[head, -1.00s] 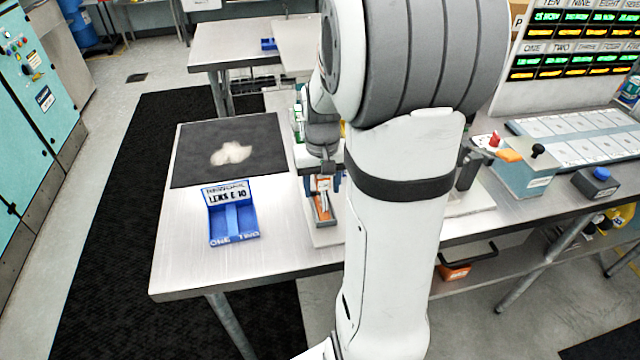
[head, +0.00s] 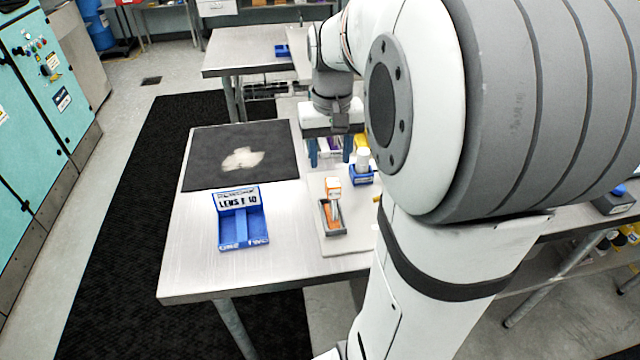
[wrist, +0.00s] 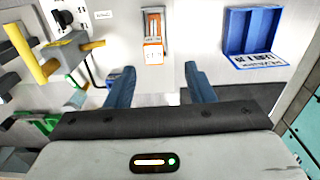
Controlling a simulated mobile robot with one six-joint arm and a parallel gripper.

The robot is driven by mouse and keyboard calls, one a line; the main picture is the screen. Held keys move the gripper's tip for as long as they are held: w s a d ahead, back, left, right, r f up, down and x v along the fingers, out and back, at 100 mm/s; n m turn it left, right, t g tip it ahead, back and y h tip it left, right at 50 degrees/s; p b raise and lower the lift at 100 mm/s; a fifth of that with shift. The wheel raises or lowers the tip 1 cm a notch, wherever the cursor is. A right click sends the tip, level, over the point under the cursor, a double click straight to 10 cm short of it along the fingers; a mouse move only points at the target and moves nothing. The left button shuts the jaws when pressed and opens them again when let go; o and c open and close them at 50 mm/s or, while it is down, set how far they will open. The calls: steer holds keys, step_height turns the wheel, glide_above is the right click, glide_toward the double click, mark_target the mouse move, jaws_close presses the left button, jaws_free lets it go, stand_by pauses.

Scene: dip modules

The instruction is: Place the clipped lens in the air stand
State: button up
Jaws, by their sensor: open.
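My gripper (head: 330,152) is open and empty, with its two blue fingers apart and pointing down behind a small grey tray. In the wrist view its fingertips (wrist: 160,72) show with bare surface between them. The grey tray (head: 333,231) holds orange pieces, with an orange-and-white labelled piece (head: 333,188) at its far end. The tray also shows in the wrist view (wrist: 153,22), ahead of the fingers and apart from them. I cannot tell which piece is the clipped lens. A yellow-armed fixture (wrist: 72,50) stands left in the wrist view; I cannot tell if it is the air stand.
A blue two-slot tray (head: 242,228) with a lens label stands at the table's front left, also in the wrist view (wrist: 252,32). A dark mat (head: 212,160) with a pale cloth (head: 242,159) lies behind it. A white bottle (head: 362,158) stands right of my gripper.

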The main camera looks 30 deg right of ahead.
steer(key=s+a+f+n+t, duration=0.2)
steer(key=s+a+f+n, duration=0.1)
steer(key=s+a, duration=0.8)
steer(key=shift+s+a+f+t, duration=0.15)
steer(key=shift+s+f+t, duration=0.15)
steer(key=shift+s+t, duration=0.1)
